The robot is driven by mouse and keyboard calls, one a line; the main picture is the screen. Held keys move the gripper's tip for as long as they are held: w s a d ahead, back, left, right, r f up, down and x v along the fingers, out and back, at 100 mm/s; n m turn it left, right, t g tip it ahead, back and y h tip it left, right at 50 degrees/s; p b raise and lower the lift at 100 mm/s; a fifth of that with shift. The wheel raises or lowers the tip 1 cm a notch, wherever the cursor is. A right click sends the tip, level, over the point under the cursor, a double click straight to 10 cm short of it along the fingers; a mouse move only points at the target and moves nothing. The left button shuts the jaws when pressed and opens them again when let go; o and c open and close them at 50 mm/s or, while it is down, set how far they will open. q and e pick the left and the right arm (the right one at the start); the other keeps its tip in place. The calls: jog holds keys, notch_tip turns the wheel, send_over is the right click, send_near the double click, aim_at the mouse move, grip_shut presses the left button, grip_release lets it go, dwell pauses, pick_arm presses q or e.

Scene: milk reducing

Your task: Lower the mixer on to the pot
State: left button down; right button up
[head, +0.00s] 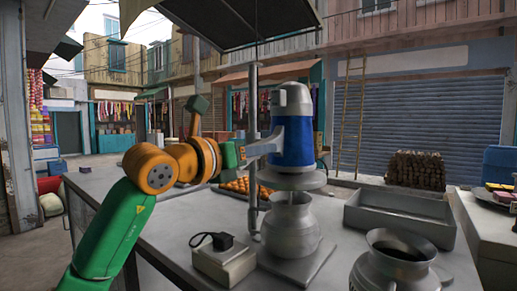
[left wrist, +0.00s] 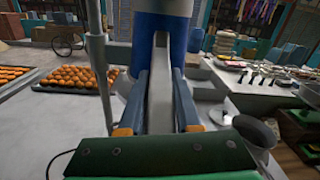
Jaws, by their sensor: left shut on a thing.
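The mixer (head: 293,137) has a blue and silver motor body above a round grey disc (head: 291,180), and sits beside an upright metal pole (head: 252,110). The silver pot (head: 290,230) stands upright on a flat base directly under the disc. The disc is close above the pot's mouth; a narrow gap seems to show between them. My left gripper (head: 246,153) is shut on the mixer's grey handle, on the mixer's left side. In the left wrist view its two fingers flank the grey handle (left wrist: 161,105), with the blue body behind. My right gripper is not seen.
A box with a black plug-like item (head: 223,257) is at the table's front. An open metal can (head: 395,262) stands front right, with a grey tray (head: 400,214) behind it. A tray of orange-brown food (left wrist: 75,76) lies left of the pole.

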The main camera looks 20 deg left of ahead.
pick_arm(q)
notch_tip(320, 180, down, 4)
jog(key=shift+w+f+b, duration=0.1)
jog(key=shift+f+b, duration=0.15)
jog(key=shift+b, duration=0.8)
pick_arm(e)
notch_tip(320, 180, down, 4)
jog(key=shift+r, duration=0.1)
pick_arm(q)
jog(key=c, duration=0.6)
grip_release()
jog(key=b+v, duration=0.3)
jog(key=v, duration=0.4)
jog(key=shift+r, duration=0.1)
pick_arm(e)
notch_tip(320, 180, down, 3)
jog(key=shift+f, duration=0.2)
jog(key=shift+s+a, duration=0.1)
